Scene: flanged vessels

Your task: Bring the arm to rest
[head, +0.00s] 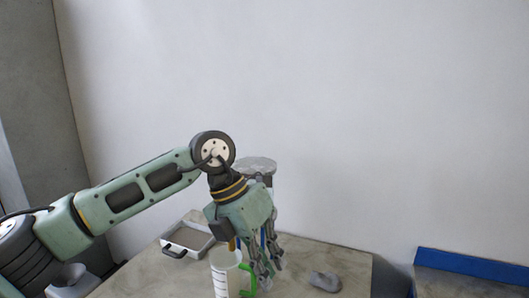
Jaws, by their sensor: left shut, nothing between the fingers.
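My left arm comes in from the left, and my left gripper (264,279) points down over the table (325,257). Its fingers are close together with nothing seen between them. The gripper is beside a white, open-topped beaker-like container (225,270) with marks on its side and partly covers what stands behind. A green clip-like thing (248,280) is right next to the fingers; whether they touch cannot be told. A grey flanged disc (255,165) shows behind my wrist, its lower part hidden by the gripper. My right gripper is not in view.
A shallow tray with a dark handle (205,239) lies at the table's back left. A grey rounded lump (325,281) lies to the right of the gripper, with bare tabletop around it. A blue-edged surface (470,266) stands further right, across a gap. A plain wall rises behind.

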